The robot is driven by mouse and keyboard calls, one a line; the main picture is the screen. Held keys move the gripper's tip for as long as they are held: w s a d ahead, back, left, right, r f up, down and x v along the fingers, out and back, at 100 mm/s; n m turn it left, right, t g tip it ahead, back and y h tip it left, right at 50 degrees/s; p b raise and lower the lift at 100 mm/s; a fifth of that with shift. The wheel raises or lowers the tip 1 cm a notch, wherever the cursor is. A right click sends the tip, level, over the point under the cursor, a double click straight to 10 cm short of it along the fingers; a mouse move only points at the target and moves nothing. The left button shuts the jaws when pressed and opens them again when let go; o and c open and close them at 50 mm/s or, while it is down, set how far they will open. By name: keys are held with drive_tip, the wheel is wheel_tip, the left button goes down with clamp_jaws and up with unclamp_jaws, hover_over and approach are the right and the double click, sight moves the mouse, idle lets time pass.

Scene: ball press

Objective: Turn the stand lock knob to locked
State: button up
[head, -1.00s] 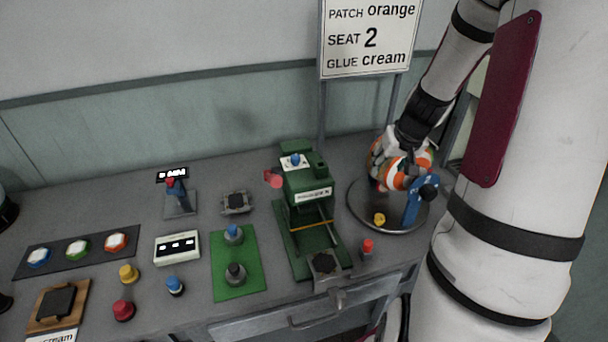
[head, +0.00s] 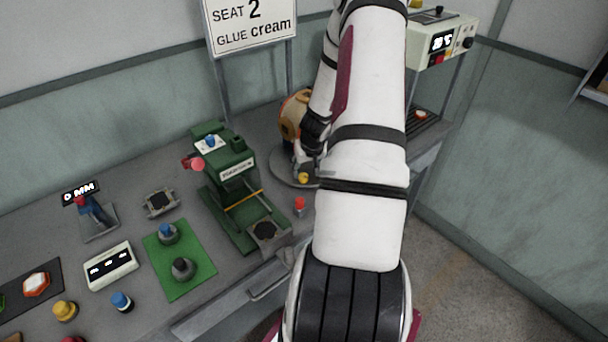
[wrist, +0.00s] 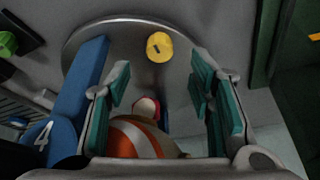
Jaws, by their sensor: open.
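A yellow knob (head: 303,178) sits on the round grey base plate (head: 282,170) of the ball stand. In the wrist view the yellow knob (wrist: 159,47) has a dark mark on its top and stands just beyond my fingertips. My gripper (wrist: 160,85) is open, with its teal-padded fingers to either side and nothing between the tips at the knob. The orange and white ball (wrist: 140,140) shows low between the fingers, and it is partly hidden by my arm in the head view (head: 292,118). The blue stand arm (wrist: 80,85), marked 4, is close beside my left finger.
The green press (head: 225,170) stands left of the stand, with a small red-topped piece (head: 299,206) in front. A control box (head: 442,42) is raised at the right rear. A green mat (head: 180,275) and a white display box (head: 111,266) lie to the left.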

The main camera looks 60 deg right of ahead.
sight(304, 175)
drive_tip(key=shift+x, duration=3.1)
clamp_jaws()
